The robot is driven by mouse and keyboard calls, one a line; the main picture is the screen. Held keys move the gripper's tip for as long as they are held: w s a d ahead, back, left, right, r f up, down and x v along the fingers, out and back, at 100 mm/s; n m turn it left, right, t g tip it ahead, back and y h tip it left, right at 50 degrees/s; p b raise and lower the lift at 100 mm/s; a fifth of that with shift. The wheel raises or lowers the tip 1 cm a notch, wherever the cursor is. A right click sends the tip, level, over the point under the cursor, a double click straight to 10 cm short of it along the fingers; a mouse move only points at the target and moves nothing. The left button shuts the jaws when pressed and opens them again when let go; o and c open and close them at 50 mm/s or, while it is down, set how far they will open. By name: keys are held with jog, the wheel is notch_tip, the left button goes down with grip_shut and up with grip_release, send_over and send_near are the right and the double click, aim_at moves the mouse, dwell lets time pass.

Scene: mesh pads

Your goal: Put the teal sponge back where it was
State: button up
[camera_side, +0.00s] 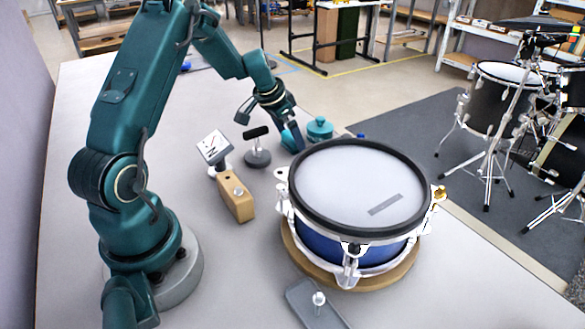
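My gripper (291,134) is at the end of my teal arm, low over the far middle of the table, behind the drum. A small teal piece (287,140) shows right at its dark fingertips. It may be the teal sponge, but it is too small and too close in colour to my arm to be sure. I cannot tell whether the fingers are closed on it. A round teal object with a knob on top (320,129) stands just right of the fingertips.
A blue drum with a pale mesh head (350,185) sits on a round wooden base (390,278). A black-topped stand (257,150), a tilted panel (214,147) and a wooden block (236,197) stand left of it. A grey plate (318,306) lies in front.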

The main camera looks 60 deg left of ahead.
jog(key=shift+s+r, duration=0.1)
jog(key=shift+r, duration=0.55)
jog(key=v, duration=1)
jog(key=s+d+r, duration=0.3)
jog(key=d+r, duration=0.1)
jog(key=d, duration=0.4)
jog(key=s+d+t, duration=0.1)
jog(key=s+d, duration=1.2)
jog(key=s, duration=0.1)
jog(key=shift+w+r, duration=0.1)
jog(key=shift+r, duration=0.05)
